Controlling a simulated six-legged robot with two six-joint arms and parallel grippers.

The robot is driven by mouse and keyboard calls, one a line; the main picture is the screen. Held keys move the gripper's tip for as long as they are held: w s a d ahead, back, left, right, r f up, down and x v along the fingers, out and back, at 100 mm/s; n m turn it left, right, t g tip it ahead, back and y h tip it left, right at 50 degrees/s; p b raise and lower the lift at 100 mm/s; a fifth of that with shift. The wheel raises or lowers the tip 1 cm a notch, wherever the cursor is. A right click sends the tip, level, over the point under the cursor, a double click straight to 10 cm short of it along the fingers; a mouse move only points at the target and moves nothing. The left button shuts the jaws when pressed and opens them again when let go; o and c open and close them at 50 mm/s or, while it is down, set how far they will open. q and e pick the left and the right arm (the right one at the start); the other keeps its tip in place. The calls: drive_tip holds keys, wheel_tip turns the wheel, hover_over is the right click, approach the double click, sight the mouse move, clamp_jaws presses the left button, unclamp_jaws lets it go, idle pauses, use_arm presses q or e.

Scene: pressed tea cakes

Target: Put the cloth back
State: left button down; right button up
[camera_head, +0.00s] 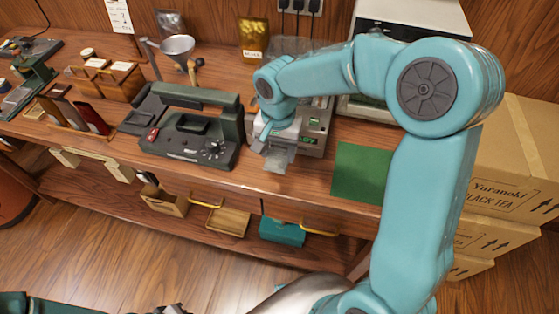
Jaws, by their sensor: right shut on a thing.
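My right gripper (277,146) reaches over the bench's front edge from the right, beside the black sealing machine. It is shut on a small grey piece, which looks like the cloth (276,162) and hangs at its tips. The fingers and the cloth are close in colour, so their boundary is hard to tell. A flat green mat (360,172) lies on the bench to the right of the gripper. What seems to be my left gripper (171,309) is cut off at the bottom edge, and its jaws cannot be made out.
The black sealing machine (190,136) stands close left of my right gripper. A small device with green displays (312,136) is just behind it. A metal funnel (178,48) stands further back. Stacked cardboard boxes (512,170) fill the right side. Open drawers and boxes sit below the benchtop.

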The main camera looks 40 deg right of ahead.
sight(279, 161)
drive_tip(key=shift+f, duration=2.5)
drive_tip(key=shift+f, duration=0.2)
drive_tip(key=o, duration=1)
drive_tip(key=shift+r, duration=0.15)
drive_tip(key=shift+r, duration=0.25)
wheel_tip(279, 161, up, 12)
drive_tip(key=shift+f, duration=0.15)
